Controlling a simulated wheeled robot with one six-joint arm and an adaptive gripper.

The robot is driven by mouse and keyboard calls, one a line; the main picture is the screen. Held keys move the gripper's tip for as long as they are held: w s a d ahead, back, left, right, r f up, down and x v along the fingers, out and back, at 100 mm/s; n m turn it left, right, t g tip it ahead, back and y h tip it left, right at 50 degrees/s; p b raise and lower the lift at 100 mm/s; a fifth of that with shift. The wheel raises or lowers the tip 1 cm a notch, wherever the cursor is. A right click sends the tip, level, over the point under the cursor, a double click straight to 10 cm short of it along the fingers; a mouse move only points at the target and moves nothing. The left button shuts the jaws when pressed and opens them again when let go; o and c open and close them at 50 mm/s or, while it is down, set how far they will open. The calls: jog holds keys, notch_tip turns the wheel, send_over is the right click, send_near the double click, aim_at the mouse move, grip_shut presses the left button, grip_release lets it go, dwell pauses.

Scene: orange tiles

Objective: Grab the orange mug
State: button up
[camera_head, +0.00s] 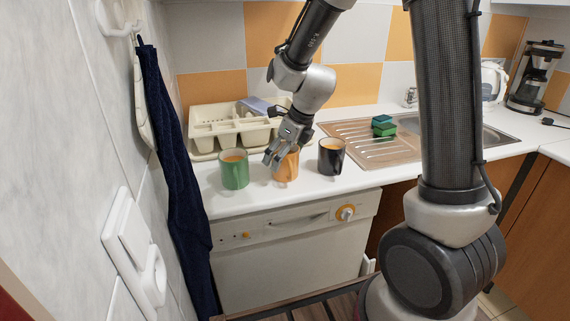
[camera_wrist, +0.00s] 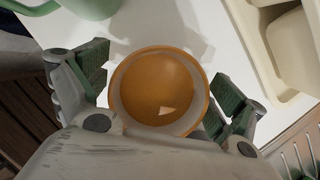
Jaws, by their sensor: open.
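The orange mug (camera_head: 287,167) stands upright on the white counter (camera_head: 310,186), between a green mug (camera_head: 234,169) and a black mug (camera_head: 331,156). My gripper (camera_head: 277,158) is above and around it, reaching down from the back, and hides part of the mug in the head view. In the wrist view, the orange mug's round rim (camera_wrist: 116,92) lies between the two open fingers (camera_wrist: 160,95), one on each side. The left finger is beside the rim, and the right finger is close to or touching it; I cannot tell which.
A cream dish rack (camera_head: 215,117) stands behind the mugs, against the tiled wall. A sink drainboard (camera_head: 352,139) with green sponges (camera_head: 384,126) is to the right. The green mug also shows at the top left in the wrist view (camera_wrist: 92,8). The counter's front edge is close to the mugs.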

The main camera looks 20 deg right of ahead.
jog(key=shift+w+a+f, duration=0.15)
jog(key=shift+f, duration=0.45)
jog(key=shift+r, duration=0.1)
jog(key=c, duration=1.5)
